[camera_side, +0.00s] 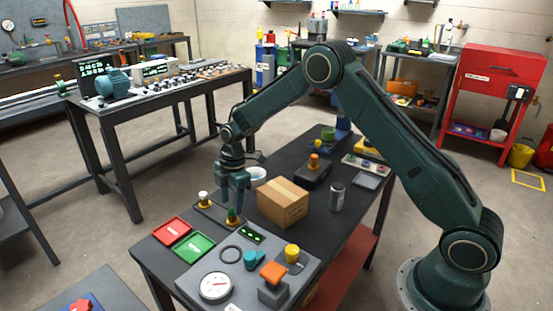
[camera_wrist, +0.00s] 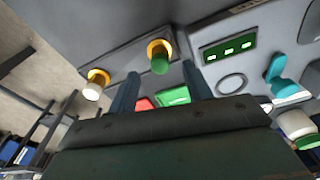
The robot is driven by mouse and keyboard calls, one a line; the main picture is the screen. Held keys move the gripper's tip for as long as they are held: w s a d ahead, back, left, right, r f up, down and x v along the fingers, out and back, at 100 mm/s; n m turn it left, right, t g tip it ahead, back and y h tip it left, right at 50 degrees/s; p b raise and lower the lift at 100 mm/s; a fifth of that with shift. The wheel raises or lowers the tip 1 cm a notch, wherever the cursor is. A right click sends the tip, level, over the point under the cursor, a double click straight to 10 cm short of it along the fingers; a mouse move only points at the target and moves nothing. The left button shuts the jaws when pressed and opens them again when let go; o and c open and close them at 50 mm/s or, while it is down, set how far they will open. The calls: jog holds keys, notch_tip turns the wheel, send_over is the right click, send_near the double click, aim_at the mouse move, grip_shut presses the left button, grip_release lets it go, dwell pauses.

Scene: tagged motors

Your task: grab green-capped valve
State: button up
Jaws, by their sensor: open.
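The green-capped valve (camera_side: 232,217) has a yellow collar and stands upright on a dark plate (camera_side: 214,211) near the table's left edge. In the wrist view its green cap (camera_wrist: 160,62) shows between and just beyond my fingertips. My gripper (camera_side: 236,203) points down directly over this valve, open, with nothing held. In the wrist view my fingers (camera_wrist: 161,75) are spread to either side of the cap. I cannot tell whether they touch it. A white-capped valve (camera_side: 203,198) stands on the same plate; it also shows in the wrist view (camera_wrist: 94,88).
A cardboard box (camera_side: 283,203) stands close right of my gripper, with a grey can (camera_side: 337,196) beyond. A red tray (camera_side: 172,231) and a green tray (camera_side: 195,247) lie in front. A panel with a gauge (camera_side: 216,286) and an orange-topped part (camera_side: 273,272) fills the near end.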

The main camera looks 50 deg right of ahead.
aim_at(232, 209)
jog(key=shift+a+f, duration=0.15)
jog(key=shift+f, duration=1.7)
grip_shut()
jog(key=shift+r, duration=0.15)
notch_tip(232, 209, up, 20)
